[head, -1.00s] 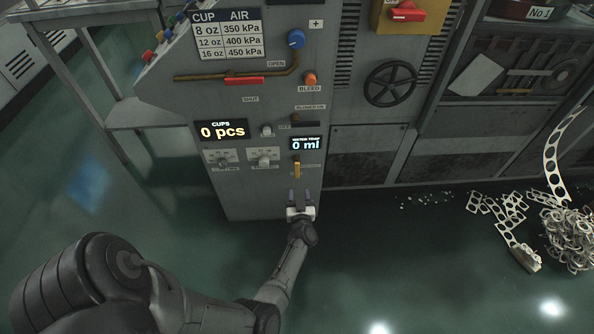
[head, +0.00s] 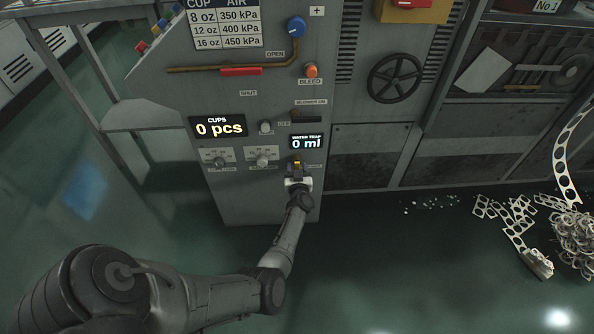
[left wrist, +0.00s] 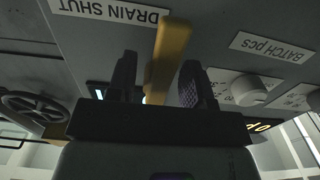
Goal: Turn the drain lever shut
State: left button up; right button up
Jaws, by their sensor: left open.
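The yellow drain lever (head: 297,164) is on the grey panel just below the water trap display, which reads 0 ml. In the left wrist view the drain lever (left wrist: 166,62) stands between the two fingers of my left gripper (left wrist: 158,80), beside a label reading DRAIN SHUT (left wrist: 108,10). The fingers are open, with a gap visible on at least the right side of the lever. In the head view my left gripper (head: 298,172) is at the lever and hides its lower part. My right gripper is out of view.
Two white-labelled knobs (head: 262,154) and a cups display (head: 218,127) reading 0 pcs are left of the lever. A blower switch (head: 306,116) is above. A black handwheel (head: 395,78) is to the right. Punched scrap strips (head: 520,225) lie on the floor at right.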

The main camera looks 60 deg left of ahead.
pick_arm(q)
jog(key=shift+c, duration=0.5)
grip_shut()
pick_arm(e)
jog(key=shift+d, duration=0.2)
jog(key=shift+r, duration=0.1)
pick_arm(q)
jog(key=shift+r, duration=0.1)
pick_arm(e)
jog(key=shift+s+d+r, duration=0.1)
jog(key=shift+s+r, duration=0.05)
pick_arm(q)
jog(key=shift+n+p, duration=0.3)
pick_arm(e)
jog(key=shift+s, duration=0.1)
